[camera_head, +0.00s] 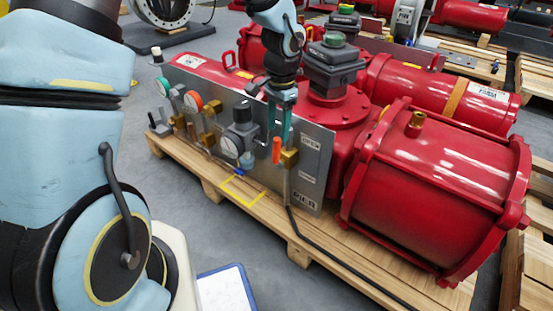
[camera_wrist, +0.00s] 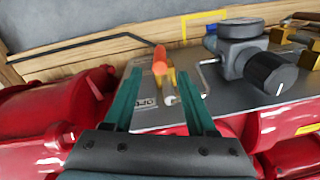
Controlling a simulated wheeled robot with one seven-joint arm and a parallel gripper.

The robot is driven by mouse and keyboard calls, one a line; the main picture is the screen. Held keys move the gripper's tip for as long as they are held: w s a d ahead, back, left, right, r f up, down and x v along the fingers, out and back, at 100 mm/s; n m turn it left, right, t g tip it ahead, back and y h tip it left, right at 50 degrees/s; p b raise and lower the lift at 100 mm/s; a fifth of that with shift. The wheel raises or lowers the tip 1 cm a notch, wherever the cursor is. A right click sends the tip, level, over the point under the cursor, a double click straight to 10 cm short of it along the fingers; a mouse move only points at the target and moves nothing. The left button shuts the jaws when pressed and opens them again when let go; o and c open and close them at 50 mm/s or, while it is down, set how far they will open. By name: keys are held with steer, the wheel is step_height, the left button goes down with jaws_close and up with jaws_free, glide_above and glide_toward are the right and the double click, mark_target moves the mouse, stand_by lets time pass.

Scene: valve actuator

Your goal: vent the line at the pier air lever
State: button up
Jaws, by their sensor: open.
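The orange-handled air lever (camera_head: 277,150) is on a brass valve (camera_head: 289,159) at the right end of a grey panel (camera_head: 312,165). A label (camera_head: 304,201) on the panel's lower right seems to read PIER. My gripper (camera_head: 280,133) points down in front of the panel, just above the lever. In the wrist view, the teal fingers of my gripper (camera_wrist: 159,75) are open, and the orange lever (camera_wrist: 160,60) shows between and just beyond their tips. The brass valve (camera_wrist: 171,78) is just behind it. I cannot tell whether a finger touches the lever.
A dark regulator (camera_head: 241,132) with a gauge stands left of the lever, close to my fingers. The red actuator (camera_head: 430,180) rises behind and right of the panel on a wooden pallet (camera_head: 345,265). A black hose runs down from the panel.

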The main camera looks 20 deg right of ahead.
mark_target(276, 162)
steer(key=f+b, duration=0.1)
steer(key=f, duration=0.5)
steer(key=f+b, duration=0.1)
steer(key=f, duration=0.2)
steer(key=shift+w+a+f+b, duration=0.1)
steer(key=shift+w+f+b, duration=0.15)
steer(key=shift+f+b, duration=0.1)
steer(key=shift+r, duration=0.1)
jaws_close()
stand_by(0.8)
